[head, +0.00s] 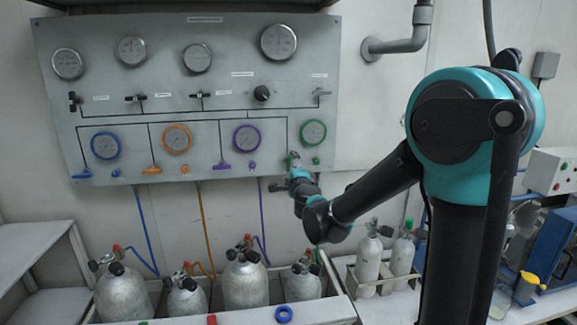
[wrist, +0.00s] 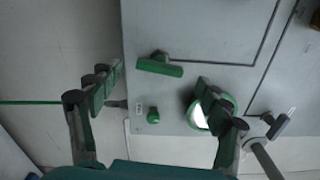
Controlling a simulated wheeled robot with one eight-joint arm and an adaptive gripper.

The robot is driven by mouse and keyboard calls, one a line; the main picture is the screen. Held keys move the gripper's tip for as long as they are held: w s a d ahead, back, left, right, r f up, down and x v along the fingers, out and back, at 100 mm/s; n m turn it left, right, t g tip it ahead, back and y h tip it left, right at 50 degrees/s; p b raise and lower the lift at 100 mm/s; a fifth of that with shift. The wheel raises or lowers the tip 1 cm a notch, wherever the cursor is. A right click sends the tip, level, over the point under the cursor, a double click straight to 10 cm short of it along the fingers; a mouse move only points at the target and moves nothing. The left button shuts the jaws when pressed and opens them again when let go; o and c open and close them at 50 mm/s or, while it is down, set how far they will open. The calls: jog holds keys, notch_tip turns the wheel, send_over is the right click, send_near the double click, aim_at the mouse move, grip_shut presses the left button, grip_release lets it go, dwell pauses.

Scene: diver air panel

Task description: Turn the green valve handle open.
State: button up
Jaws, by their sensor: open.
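The green valve handle (wrist: 160,67) shows in the wrist view as a short bar on the grey panel, lying nearly crosswise in that picture. My gripper (wrist: 160,78) is open, with one finger to the left of the handle and one to the right. The handle appears between the fingertips, and neither finger visibly touches it. In the head view my gripper (head: 292,165) is at the panel's lower right and largely hides the handle. A small green knob (wrist: 153,115) sits below the handle in the wrist view.
A green-rimmed gauge (head: 313,132) is above and right of my gripper, partly behind my right finger in the wrist view. A purple handle (head: 220,165) and purple knob (head: 252,165) are to the left. Gas cylinders (head: 245,280) stand below the panel (head: 90,100).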

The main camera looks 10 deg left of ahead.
jog(key=v, duration=0.7)
